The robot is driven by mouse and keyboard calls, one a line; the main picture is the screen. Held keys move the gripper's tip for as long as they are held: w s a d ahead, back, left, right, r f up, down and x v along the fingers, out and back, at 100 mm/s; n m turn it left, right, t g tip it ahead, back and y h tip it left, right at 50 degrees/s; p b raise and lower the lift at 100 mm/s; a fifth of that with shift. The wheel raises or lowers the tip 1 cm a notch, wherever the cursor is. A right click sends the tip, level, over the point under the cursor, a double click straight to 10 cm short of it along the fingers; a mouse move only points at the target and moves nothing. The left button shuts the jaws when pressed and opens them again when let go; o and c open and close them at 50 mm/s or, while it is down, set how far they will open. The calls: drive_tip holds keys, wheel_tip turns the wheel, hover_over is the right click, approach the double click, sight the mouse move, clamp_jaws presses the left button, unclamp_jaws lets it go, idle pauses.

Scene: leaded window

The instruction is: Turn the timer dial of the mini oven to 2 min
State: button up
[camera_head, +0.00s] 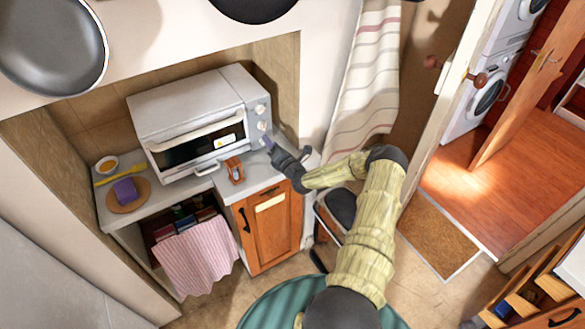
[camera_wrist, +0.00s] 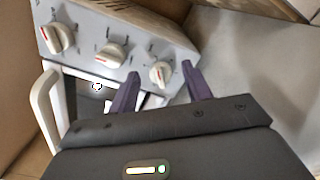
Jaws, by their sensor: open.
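The white mini oven (camera_head: 190,112) stands on the counter, its control panel on the right side of its front. In the wrist view three white dials with red marks sit in a row on the panel (camera_wrist: 135,50): a left dial (camera_wrist: 56,38), a middle dial (camera_wrist: 112,56) and a right dial (camera_wrist: 161,73). Their labels are too small to read, so I cannot tell which is the timer. My gripper (camera_head: 268,143) is open at the lowest dial in the head view. In the wrist view its purple fingers (camera_wrist: 160,77) stand on either side of the right dial; contact cannot be told.
A small wooden holder (camera_head: 235,169) stands on the counter before the oven. A board (camera_head: 128,203) with a purple block and a small bowl (camera_head: 107,164) lie at left. The oven door handle (camera_wrist: 42,110) juts out near my gripper. A wall rises right of the oven.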

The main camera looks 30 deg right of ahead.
drive_tip(key=s+b, duration=0.3)
drive_tip(key=s, duration=1.3)
drive_tip(key=shift+s+d+r, duration=0.1)
drive_tip(key=shift+s, duration=0.05)
